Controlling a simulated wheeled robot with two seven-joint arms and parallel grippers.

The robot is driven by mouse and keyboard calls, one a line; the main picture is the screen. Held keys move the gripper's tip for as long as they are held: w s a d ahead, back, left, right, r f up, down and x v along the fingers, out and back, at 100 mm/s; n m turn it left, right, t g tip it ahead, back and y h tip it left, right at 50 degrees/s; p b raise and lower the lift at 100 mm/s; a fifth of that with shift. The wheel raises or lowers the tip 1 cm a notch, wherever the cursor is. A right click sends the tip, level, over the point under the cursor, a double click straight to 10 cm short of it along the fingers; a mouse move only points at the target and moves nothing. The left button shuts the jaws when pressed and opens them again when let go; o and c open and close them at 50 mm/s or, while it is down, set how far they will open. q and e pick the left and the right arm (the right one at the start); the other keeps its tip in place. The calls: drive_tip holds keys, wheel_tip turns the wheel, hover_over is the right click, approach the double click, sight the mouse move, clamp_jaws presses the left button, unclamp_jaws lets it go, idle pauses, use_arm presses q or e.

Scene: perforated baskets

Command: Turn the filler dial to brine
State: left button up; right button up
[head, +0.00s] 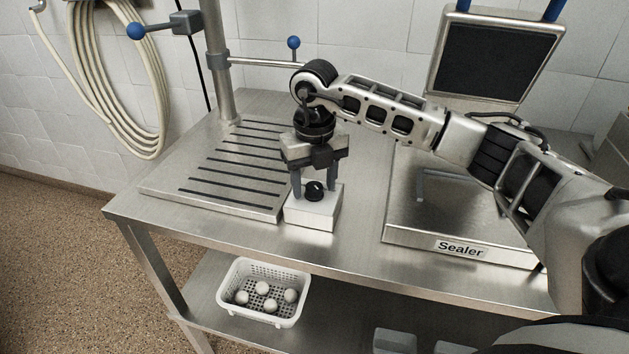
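The filler dial is a small black round knob (314,190) on top of a white box (312,212) at the front of the steel table. My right gripper (314,191) points down over the box, with one finger on each side of the knob. The fingers look spread, and I cannot tell whether they touch the knob. No dial markings or brine label can be read; the gripper covers part of the box. My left gripper is not in view.
A slotted drain board (225,170) lies left of the box. A machine labelled Sealer (460,247) stands to the right. A white perforated basket (262,292) with several pale round items sits on the lower shelf. A steel post (218,70) rises behind.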

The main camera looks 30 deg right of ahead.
sight(315, 185)
wheel_tip(315, 185, up, 16)
idle(0.7)
drive_tip(key=shift+f, duration=0.1)
